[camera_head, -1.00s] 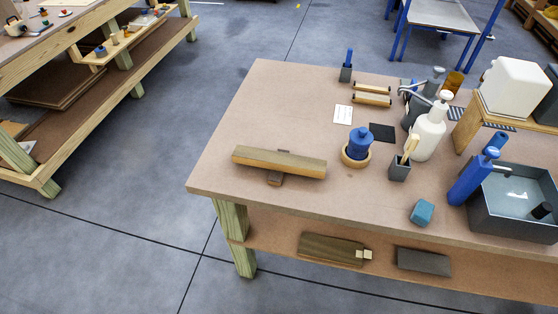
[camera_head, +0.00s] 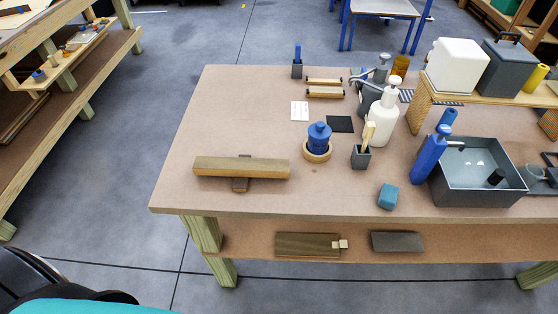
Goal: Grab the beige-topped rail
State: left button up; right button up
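The beige-topped rail (camera_head: 241,169) lies near the left end of the workbench (camera_head: 225,110). It is a long bar with a light top and a darker brown front side. It rests across a short dark brown block (camera_head: 240,185) that shows in front of and behind it. Neither gripper shows in the head view. A dark rounded part and a teal part at the bottom left seem to be mine; no fingers are visible there.
A blue jar in a wooden ring (camera_head: 317,152), a grey cup with a brush (camera_head: 361,157), a blue block (camera_head: 388,197) and a white pump bottle (camera_head: 384,120) stand right of the rail. A grey basin (camera_head: 480,172) is farther right. The bench's left end is mostly clear.

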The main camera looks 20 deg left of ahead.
aim_at(198, 172)
jog(key=j+z, duration=0.3)
jog(key=j, duration=0.2)
jog(key=j+z, duration=0.25)
jog(key=j, duration=0.2)
jog(key=k+j+z, duration=0.1)
jog(key=j+z, duration=0.2)
jog(key=j, duration=0.15)
jog(key=k+j+z, duration=0.1)
jog(key=j+z, duration=0.2)
jog(key=j, duration=0.2)
